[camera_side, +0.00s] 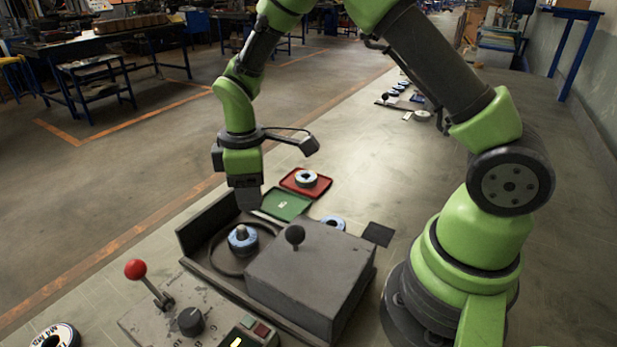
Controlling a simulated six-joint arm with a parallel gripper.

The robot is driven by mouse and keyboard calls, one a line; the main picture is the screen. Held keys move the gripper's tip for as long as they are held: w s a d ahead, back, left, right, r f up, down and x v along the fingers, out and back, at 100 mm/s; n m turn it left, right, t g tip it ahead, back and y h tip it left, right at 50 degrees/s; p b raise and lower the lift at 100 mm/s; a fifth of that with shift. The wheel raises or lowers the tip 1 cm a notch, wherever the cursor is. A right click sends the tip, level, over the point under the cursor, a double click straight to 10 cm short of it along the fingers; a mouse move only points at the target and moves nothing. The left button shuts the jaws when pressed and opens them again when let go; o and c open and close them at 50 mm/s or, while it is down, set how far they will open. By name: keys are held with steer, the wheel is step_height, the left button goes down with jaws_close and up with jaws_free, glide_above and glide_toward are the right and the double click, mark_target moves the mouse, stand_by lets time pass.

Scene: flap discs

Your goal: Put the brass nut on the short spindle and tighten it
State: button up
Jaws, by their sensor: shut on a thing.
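My gripper (247,198) points down, just behind and above a blue-rimmed flap disc (242,246) in the open-topped grey housing (200,235). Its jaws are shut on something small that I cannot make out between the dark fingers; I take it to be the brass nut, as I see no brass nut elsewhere. The short spindle (241,231) stands up as a grey stub through the middle of the disc. The fingertips look close to the spindle, but I cannot tell the exact gap.
A grey cover block with a black knob (295,235) stands right of the disc. Behind are a green tray (285,204) and a red tray (318,192) with a disc (306,178). A red-knobbed lever (136,269) stands front left. Another disc (333,223) lies behind the block.

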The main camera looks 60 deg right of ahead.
mark_target(242, 227)
steer(key=shift+w+a, duration=0.2)
steer(key=shift+a, duration=0.45)
steer(key=shift+w+a, duration=0.2)
steer(key=shift+a, duration=0.4)
steer(key=shift+a+f+n, duration=0.1)
steer(key=shift+f+n, duration=0.1)
steer(key=shift+n, duration=0.1)
steer(key=shift+f, duration=1.4)
steer(key=shift+f, duration=1)
steer(key=shift+f, duration=0.75)
steer(key=m, duration=0.4)
steer(key=shift+m, duration=0.3)
steer(key=m, duration=0.5)
steer(key=shift+m, duration=1.3)
